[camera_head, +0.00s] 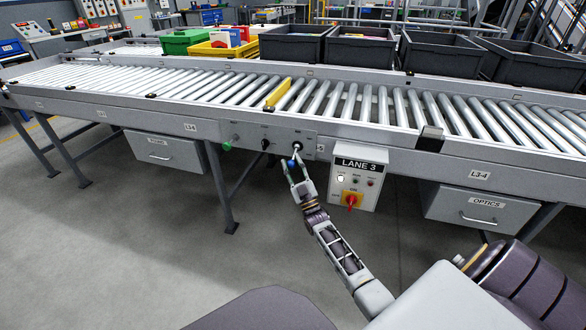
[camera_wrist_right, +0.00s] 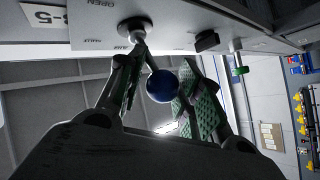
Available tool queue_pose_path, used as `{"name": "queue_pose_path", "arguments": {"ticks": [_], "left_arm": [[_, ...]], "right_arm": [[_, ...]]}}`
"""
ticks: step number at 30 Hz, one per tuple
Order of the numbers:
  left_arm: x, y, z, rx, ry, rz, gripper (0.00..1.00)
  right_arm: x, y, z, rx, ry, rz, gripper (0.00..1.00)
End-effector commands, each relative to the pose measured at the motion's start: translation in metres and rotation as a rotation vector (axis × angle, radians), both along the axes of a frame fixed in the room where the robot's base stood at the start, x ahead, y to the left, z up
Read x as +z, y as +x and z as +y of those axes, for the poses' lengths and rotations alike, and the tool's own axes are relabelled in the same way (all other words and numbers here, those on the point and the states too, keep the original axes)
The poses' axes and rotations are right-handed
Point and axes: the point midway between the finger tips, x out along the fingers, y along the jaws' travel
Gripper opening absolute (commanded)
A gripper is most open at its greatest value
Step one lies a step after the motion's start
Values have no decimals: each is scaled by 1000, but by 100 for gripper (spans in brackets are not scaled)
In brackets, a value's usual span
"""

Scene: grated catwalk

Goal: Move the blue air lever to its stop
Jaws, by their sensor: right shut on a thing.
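The blue air lever (camera_head: 291,163) hangs from a grey panel (camera_head: 250,132) on the conveyor's front side, with its blue ball end pointing down. In the right wrist view its blue ball (camera_wrist_right: 162,86) sits between the two green-padded fingers, and its shaft runs up to a round pivot (camera_wrist_right: 135,27). The left finger overlaps part of the shaft. My right gripper (camera_head: 295,173) reaches up from below and is shut on the lever near the ball. The panel has lettering by the pivot; "OPEN" is readable. My left gripper is out of view.
A green knob (camera_head: 227,146) and a black knob (camera_head: 265,144) are left of the lever. A LANE 3 control box (camera_head: 358,180) with a red-yellow switch stands close on the right. Drawers (camera_head: 168,149) hang under the roller conveyor (camera_head: 130,80). The floor below is clear.

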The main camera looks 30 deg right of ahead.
Motion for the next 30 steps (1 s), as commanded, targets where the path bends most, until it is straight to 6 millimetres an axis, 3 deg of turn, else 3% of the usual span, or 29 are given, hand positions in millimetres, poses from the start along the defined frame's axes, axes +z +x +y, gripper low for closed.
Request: {"name": "queue_pose_path", "arguments": {"ticks": [1,20,21,24,30], "left_arm": [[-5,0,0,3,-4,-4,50],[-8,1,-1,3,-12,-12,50],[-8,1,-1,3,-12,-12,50],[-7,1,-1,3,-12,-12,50],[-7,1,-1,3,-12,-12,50]], "right_arm": [[-4,2,7,11,-8,1,11],[-4,2,7,10,-24,-11,11],[-4,2,7,10,-24,-11,40],[-3,2,6,10,-24,-12,51],[-2,2,4,7,-23,-15,51]]}}
